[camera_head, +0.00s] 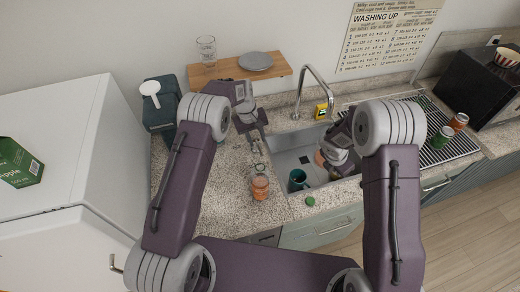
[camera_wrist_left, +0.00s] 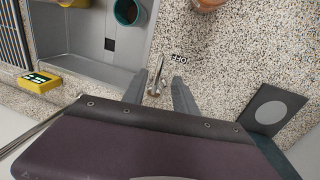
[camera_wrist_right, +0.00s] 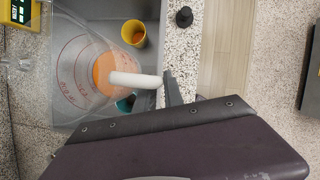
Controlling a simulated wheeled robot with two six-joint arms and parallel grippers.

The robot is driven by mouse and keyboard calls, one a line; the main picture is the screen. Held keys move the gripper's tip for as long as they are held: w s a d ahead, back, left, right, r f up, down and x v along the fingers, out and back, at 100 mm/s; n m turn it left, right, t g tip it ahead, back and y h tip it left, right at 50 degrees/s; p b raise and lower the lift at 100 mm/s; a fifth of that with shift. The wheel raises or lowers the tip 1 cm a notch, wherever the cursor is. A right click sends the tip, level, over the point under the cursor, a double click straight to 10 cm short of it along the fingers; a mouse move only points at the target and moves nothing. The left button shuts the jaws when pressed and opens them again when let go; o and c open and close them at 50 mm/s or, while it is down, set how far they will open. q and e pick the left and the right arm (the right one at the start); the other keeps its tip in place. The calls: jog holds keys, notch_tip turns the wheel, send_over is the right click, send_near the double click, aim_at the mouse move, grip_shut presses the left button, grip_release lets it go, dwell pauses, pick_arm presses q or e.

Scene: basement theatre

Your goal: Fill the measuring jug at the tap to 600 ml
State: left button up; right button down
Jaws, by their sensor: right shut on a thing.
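The measuring jug (camera_wrist_right: 75,75) is clear with red markings, low over the sink (camera_head: 285,150) in the right wrist view. An orange round area shows in or through it; I cannot tell which. My right gripper (camera_wrist_right: 168,88) is shut on its pale handle (camera_wrist_right: 135,80). In the head view my right arm mostly hides the jug. The tap (camera_head: 310,85) arches over the back of the sink.
A teal mug (camera_head: 297,180) and a yellow cup (camera_wrist_right: 133,33) are in the sink. An orange jar (camera_head: 260,186) and a green lid (camera_head: 310,201) sit on the front counter. A yellow device (camera_head: 322,111) stands behind the sink.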

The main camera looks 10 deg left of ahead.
aim_at(261, 151)
pick_arm(q)
jog(key=f, duration=0.2)
jog(key=d+f, duration=0.1)
jog(key=f, duration=0.4)
jog(key=shift+w+d+f, duration=0.15)
jog(key=shift+w+f, duration=0.05)
jog(key=shift+w, duration=0.15)
grip_shut()
dwell(0.9)
